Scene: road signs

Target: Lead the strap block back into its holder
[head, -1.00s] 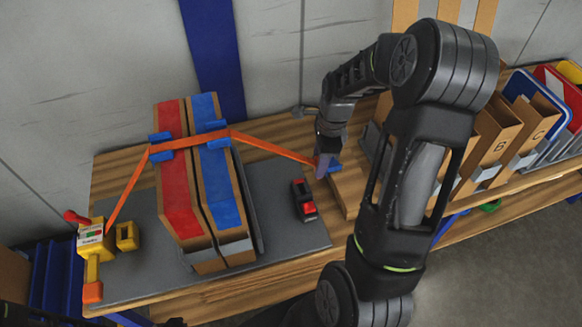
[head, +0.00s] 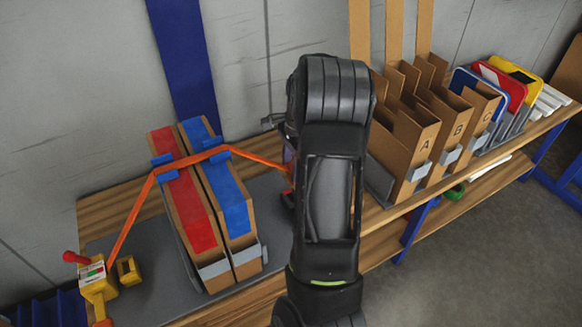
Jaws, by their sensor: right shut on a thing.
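An orange strap (head: 255,158) runs from a yellow tensioner with a red knob (head: 95,275) over two cardboard boxes, one with a red top (head: 185,205) and one with a blue top (head: 222,190). Its right end goes down behind my right arm. My right gripper (head: 289,160) shows only as a small sliver beside that end; it is shut on the strap block, which the arm hides. I cannot tell which part is the block's holder. A small yellow bracket (head: 128,270) stands beside the tensioner. My left gripper is out of view.
The boxes stand on a grey mat (head: 160,296) on a wooden bench. Cardboard bins marked A, B and C (head: 425,140) and a rack of coloured signs (head: 500,90) stand to the right. My right arm covers the bench between boxes and bins.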

